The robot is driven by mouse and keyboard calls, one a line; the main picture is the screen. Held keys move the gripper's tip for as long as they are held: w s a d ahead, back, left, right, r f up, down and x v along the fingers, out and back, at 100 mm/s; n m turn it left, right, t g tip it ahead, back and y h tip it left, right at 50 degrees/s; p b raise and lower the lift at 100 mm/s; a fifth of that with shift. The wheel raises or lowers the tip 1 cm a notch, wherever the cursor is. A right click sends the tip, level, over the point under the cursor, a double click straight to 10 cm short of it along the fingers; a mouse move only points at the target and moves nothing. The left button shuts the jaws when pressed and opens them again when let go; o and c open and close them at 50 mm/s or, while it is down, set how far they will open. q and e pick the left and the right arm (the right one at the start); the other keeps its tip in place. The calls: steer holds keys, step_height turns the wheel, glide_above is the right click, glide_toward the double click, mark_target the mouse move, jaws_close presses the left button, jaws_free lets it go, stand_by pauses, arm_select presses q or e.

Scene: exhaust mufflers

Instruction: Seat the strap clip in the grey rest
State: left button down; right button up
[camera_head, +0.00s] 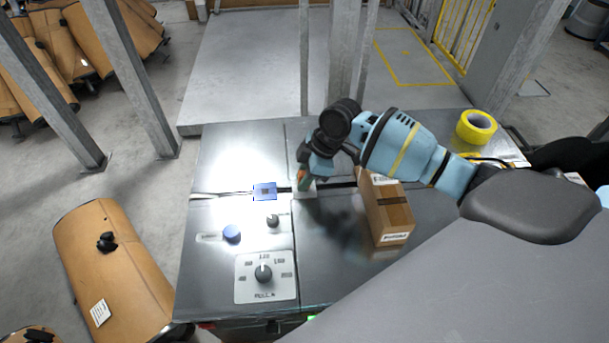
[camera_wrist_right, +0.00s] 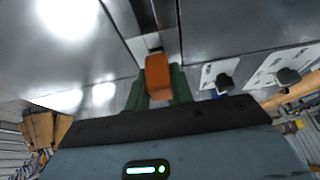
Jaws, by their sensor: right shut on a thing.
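An orange block-like piece, which I take to be the strap clip (camera_wrist_right: 158,77), sits between the green fingers of my right gripper (camera_wrist_right: 159,88) in the right wrist view. The gripper is shut on it. In the head view my right gripper (camera_head: 304,178) points down over the metal table, just right of the blue square piece. A pale grey plate (camera_head: 308,192), likely the grey rest, lies right under the fingertips. It also shows just beyond the clip in the wrist view (camera_wrist_right: 138,47). I cannot tell whether clip and rest touch. My left gripper is out of view.
On the metal table (camera_head: 335,265) are a blue square piece (camera_head: 265,191), a blue round button (camera_head: 232,233), a small knob (camera_head: 272,221) and a dial plate (camera_head: 265,290). A cardboard box (camera_head: 386,211) stands right of the gripper. Yellow tape (camera_head: 476,127) lies at the back right.

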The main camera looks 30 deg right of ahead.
stand_by(0.7)
steer(key=shift+p, duration=0.3)
stand_by(0.5)
steer(key=shift+f, duration=0.5)
steer(key=o, duration=1)
